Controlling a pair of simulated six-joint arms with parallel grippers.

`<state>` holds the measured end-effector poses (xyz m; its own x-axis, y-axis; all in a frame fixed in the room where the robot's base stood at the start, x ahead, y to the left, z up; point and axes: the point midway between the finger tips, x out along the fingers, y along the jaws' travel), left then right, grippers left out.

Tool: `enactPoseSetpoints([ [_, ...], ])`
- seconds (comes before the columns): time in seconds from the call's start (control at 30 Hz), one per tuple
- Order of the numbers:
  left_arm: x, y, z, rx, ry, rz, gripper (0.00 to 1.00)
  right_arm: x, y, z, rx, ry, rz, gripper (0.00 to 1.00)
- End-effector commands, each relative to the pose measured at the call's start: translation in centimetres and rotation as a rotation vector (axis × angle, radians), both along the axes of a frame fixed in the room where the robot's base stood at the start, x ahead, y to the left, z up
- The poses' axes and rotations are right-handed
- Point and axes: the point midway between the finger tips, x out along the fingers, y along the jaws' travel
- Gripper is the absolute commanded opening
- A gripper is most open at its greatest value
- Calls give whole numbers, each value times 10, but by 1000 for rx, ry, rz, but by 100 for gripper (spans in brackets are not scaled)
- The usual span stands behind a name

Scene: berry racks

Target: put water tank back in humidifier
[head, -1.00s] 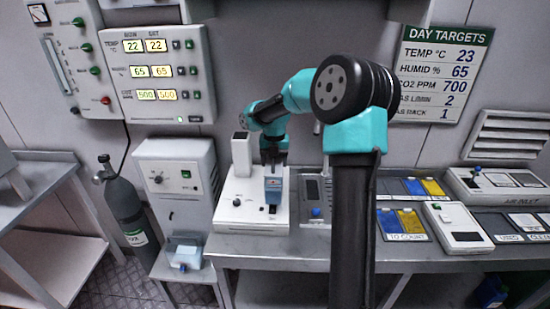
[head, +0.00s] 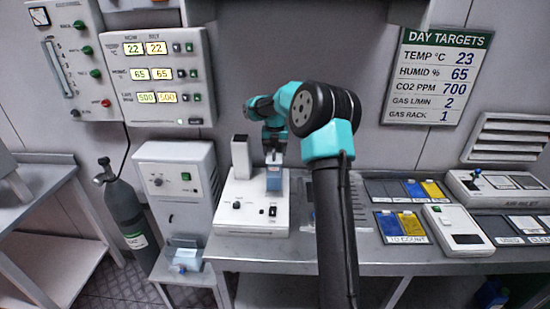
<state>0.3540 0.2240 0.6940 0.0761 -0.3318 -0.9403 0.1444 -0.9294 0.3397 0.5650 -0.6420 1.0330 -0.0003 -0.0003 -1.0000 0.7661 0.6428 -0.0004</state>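The humidifier (head: 236,226) is a white box with a knob, a switch and a square white chimney, on the metal bench. The blue-grey water tank (head: 274,183) is upright at its right part, behind the switch. Whether the tank's bottom is seated or slightly above the base cannot be told. My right gripper (head: 273,160) points down on the top of the tank and appears shut on it; the fingertips are small in this view. My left gripper is not in view.
My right arm crosses the bench beside a grey device (head: 308,205), partly hiding it. Blue and yellow packs (head: 400,225) lie farther right. A white cabinet (head: 178,185) and a grey gas cylinder (head: 128,215) stand to the left. Wall panels are behind.

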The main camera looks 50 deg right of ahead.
Motion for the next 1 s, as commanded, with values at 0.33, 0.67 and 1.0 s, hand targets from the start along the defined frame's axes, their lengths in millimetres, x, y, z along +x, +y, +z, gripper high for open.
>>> enactPoseSetpoints([
  [0.33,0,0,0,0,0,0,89,4,-5,-20,0,1,0,0],
  [0.67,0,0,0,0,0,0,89,4,-5,-34,-2,-3,-1,0],
  [1.0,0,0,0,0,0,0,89,4,-5,-38,0,0,0,70],
])
